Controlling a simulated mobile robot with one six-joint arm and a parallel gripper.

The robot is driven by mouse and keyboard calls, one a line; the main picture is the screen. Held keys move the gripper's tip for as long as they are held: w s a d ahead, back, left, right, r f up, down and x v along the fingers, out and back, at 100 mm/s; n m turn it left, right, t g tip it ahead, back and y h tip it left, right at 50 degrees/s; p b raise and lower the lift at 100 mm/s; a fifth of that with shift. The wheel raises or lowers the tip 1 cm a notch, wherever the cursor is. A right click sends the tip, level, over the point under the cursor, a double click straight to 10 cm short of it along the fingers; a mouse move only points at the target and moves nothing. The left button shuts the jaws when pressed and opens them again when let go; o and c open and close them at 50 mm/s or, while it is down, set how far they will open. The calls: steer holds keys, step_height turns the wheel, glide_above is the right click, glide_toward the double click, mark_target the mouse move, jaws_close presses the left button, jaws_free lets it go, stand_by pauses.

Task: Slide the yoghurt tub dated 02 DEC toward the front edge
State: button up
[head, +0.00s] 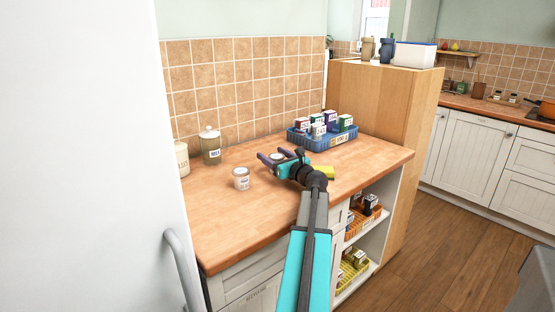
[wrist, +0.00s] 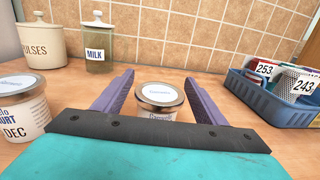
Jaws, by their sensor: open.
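A white yoghurt tub (head: 241,180) with a metallic lid stands upright on the wooden counter, left of my gripper. In the wrist view this tub (wrist: 22,112) is cut off at the left edge; "DEC" shows on it, but its day number cannot be read. A second tub (wrist: 160,98) with a similar lid stands between the purple fingers of my open gripper (wrist: 158,77), with gaps on both sides. Its lower front, where a date could be, is hidden by my gripper. In the head view the second tub (head: 277,157) is partly covered by my gripper (head: 271,154).
A MILK jar (head: 211,147) and a PULSES canister (wrist: 40,42) stand by the tiled wall. A blue crate (head: 335,141) of numbered cartons is at the back right. A yellow item (head: 322,172) lies beside my wrist. The counter's front left (head: 222,229) is clear.

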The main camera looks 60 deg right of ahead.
steer(key=shift+x, duration=0.75)
steer(key=c, duration=1)
steer(key=shift+c, duration=0.2)
steer(key=shift+s+a, duration=0.1)
steer(key=shift+s, duration=0.05)
